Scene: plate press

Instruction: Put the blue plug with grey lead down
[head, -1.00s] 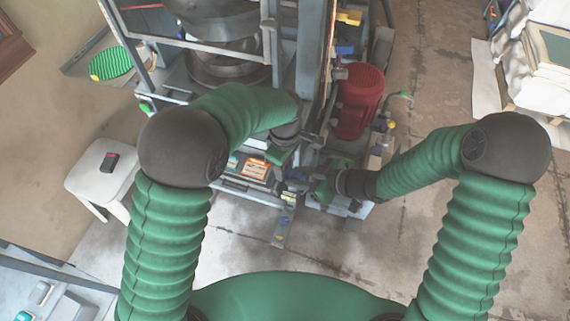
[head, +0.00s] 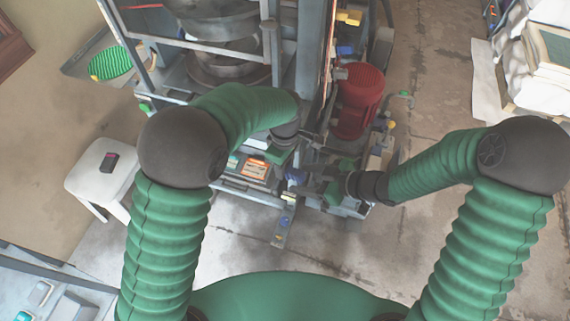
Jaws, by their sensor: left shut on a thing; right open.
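My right gripper (head: 310,166) comes in from the right. Its two fingers are spread wide, one above and one below the plug's height, and nothing is clearly held between them.
A red motor (head: 360,100) stands close behind my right gripper. The machine's grey frame (head: 315,60) rises behind both grippers. A white stool (head: 100,183) with a small dark item (head: 109,162) stands at left. The floor (head: 430,240) at lower right is clear.

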